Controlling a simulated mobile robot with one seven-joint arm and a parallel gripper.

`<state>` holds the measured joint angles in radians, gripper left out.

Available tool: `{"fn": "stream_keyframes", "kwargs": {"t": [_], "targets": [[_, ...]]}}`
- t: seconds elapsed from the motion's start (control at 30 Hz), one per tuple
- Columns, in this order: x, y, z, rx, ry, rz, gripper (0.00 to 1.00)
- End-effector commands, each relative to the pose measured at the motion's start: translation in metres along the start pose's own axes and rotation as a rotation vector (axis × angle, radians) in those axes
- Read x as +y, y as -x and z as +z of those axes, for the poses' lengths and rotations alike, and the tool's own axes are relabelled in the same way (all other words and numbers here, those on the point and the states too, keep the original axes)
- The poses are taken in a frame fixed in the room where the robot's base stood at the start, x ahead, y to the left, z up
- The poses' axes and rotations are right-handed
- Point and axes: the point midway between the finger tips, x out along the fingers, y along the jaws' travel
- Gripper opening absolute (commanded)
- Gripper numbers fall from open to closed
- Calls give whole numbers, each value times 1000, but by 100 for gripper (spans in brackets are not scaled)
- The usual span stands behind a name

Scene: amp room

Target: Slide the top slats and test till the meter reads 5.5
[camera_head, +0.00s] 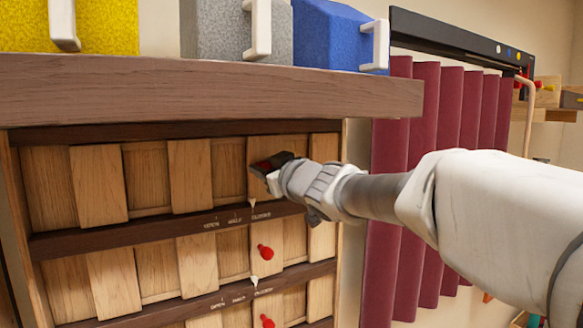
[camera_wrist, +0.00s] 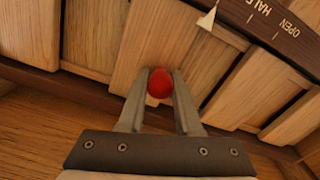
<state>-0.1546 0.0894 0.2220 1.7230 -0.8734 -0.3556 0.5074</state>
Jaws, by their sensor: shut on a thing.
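The top row of wooden slats (camera_head: 190,175) is set in a cabinet with a dark label rail (camera_head: 160,232) below it. My gripper (camera_head: 270,165) is at the right part of this row. In the wrist view its two fingers (camera_wrist: 158,88) are shut on a round red knob (camera_wrist: 160,82) on a slat. A white pointer (camera_wrist: 207,20) on the slats hangs at the rail, past the HALF mark on the side away from OPEN. It also shows in the head view (camera_head: 252,202). The top knob is hidden by my gripper in the head view. No meter is in view.
Lower slat rows have red knobs (camera_head: 265,252) and a white pointer (camera_head: 255,281). A thick wooden shelf (camera_head: 210,90) overhangs the top row, bearing yellow (camera_head: 100,27), grey (camera_head: 220,32) and blue (camera_head: 335,36) blocks with white handles. Maroon folded panels (camera_head: 425,130) hang at right, behind my arm.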

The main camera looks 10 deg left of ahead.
Motion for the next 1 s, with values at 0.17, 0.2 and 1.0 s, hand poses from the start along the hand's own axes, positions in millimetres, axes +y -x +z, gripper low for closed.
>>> {"fn": "stream_keyframes", "kwargs": {"t": [0.17,0.2,1.0], "targets": [[0,0,0,0,0,1,0],[0,0,0,0,0,1,0],[-25,0,-8,-1,0,1,40]]}}
